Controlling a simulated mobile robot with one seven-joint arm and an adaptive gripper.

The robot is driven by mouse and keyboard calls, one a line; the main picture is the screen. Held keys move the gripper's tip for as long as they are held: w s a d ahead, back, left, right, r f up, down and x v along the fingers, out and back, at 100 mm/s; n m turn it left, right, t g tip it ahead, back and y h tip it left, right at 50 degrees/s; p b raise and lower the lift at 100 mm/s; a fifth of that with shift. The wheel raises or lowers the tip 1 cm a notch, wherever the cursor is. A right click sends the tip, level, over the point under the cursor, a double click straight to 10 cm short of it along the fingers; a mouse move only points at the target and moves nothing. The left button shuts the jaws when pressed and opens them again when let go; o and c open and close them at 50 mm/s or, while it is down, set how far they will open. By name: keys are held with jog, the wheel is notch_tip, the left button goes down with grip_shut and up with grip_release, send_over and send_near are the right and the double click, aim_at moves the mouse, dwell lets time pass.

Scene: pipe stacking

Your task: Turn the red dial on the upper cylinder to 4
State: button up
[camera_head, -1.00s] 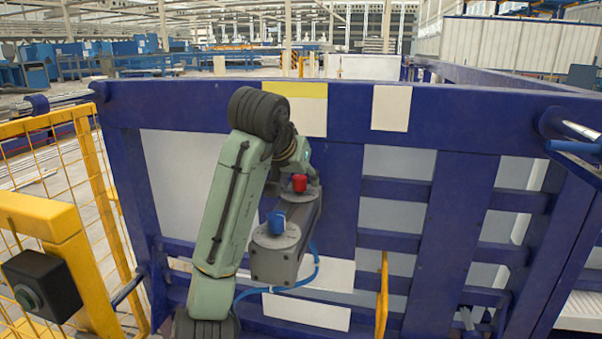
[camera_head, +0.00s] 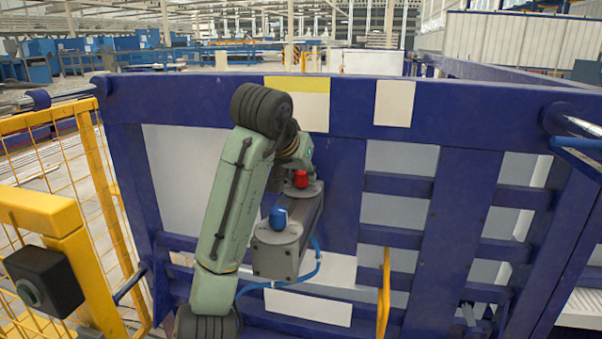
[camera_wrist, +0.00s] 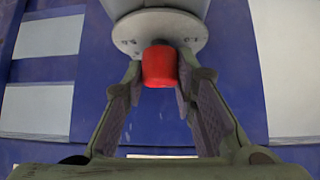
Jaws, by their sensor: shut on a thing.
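The red dial (camera_head: 300,179) stands on a round grey plate at the upper, far end of a grey device in the head view. In the wrist view, the red dial (camera_wrist: 159,66) sits between the fingers of my gripper (camera_wrist: 160,78), below a pale round flange. My gripper is shut on it, one finger at each side. No numbers on the dial are readable. A blue dial (camera_head: 278,217) stands on the nearer, lower end of the same device. In the head view my gripper's fingers are mostly hidden beside the upper end.
A dark blue metal frame (camera_head: 440,120) with pale panels stands right behind the device. A blue hose (camera_head: 318,262) loops below it. A yellow mesh fence (camera_head: 95,190) with a black button box (camera_head: 45,280) stands at the left.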

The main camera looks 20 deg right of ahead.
grip_shut()
jog(key=shift+m+h, duration=0.3)
jog(key=shift+m, duration=0.1)
jog(key=shift+m+g+h, duration=0.5)
jog(key=shift+m+g, duration=0.3)
jog(key=shift+m, duration=0.2)
jog(key=m+g, duration=0.2)
jog(key=m+g+h, duration=0.1)
jog(key=m, duration=0.2)
jog(key=shift+w+a+g+h, duration=0.1)
jog(key=shift+w+g+h, duration=0.05)
jog(key=shift+g+h, duration=0.2)
jog(key=m+g, duration=0.3)
jog(key=m, duration=0.1)
jog(key=shift+w+r+m+g, duration=0.1)
jog(key=shift+m+g, duration=0.15)
jog(key=shift+m, duration=0.15)
jog(key=shift+m+g+y, duration=0.55)
jog(key=shift+m+g, duration=0.75)
jog(key=shift+m, duration=0.5)
jog(key=shift+m+g, duration=0.3)
jog(key=shift+m, duration=0.1)
